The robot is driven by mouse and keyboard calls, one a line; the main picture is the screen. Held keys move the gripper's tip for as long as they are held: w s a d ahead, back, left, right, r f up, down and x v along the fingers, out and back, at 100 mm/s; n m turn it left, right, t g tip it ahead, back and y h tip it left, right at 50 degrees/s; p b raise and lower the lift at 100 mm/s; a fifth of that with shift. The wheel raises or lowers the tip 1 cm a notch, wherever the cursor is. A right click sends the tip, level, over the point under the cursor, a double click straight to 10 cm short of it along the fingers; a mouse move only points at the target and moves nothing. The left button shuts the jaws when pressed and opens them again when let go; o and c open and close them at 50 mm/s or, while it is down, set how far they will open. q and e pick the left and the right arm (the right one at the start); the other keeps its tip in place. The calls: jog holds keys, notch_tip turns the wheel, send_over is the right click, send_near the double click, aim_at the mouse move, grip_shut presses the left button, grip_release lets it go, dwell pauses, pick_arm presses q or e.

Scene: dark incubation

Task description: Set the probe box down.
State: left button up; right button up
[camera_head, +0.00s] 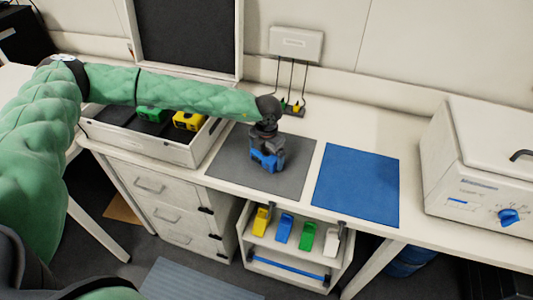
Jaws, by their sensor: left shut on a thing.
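A small blue box (266,160), which looks like the probe box, is at the middle of the dark grey mat (228,162) on the bench. My left gripper (268,150) reaches down from above and is shut on it, hiding its upper part. I cannot tell whether the box touches the mat or hangs just above it. My right gripper is not in view.
A white tray (190,157) with green and yellow boxes is left of the mat. A blue mat (357,185) lies clear on the right. A white machine (480,165) stands farther right. Cables hang from a wall box (296,43) behind. A rack (292,256) is below.

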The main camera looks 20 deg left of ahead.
pick_arm(q)
jog(key=shift+f, duration=0.25)
jog(key=shift+f, duration=0.1)
jog(key=o, duration=0.9)
